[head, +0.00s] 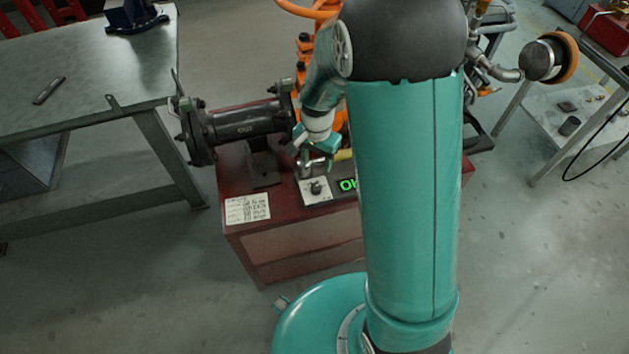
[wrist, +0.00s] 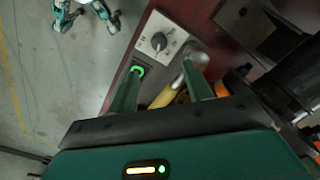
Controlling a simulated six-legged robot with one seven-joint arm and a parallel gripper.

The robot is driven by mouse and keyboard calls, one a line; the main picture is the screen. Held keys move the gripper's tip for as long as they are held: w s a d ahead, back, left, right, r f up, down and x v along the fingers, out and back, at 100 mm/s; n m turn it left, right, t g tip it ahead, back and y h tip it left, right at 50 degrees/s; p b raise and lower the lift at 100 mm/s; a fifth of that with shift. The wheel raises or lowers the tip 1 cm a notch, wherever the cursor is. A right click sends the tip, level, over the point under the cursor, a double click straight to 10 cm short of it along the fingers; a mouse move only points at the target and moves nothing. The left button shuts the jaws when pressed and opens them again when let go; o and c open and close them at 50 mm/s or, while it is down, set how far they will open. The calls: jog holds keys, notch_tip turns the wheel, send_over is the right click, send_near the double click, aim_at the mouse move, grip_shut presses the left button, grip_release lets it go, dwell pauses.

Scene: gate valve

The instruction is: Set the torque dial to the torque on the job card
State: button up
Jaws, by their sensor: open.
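The torque dial (head: 317,187) is a dark knob on a pale plate, on a small dark unit on the red cabinet. It also shows in the wrist view (wrist: 158,42), with marks around the knob too small to read. A green lit display (head: 348,185) sits beside it, partly hidden by my arm; a green glow shows in the wrist view (wrist: 138,71). The job card (head: 247,208) lies flat at the cabinet's front left; its writing is not legible. My gripper (head: 316,164) is open and empty, just behind and above the dial; its two fingers (wrist: 161,72) point towards the dial, apart from it.
A dark flanged pipe (head: 245,122) marked OUT stands left of my gripper. A tool with a yellow handle (wrist: 164,96) lies close to my fingers. The red cabinet (head: 290,255) carries these. A grey workbench (head: 85,70) stands left. The floor in front is clear.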

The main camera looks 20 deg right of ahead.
aim_at(316, 186)
notch_tip(316, 186, down, 12)
jog(key=shift+s+a+r, duration=0.1)
jog(key=shift+s, duration=0.05)
jog(key=shift+c, duration=0.2)
jog(key=c, duration=0.9)
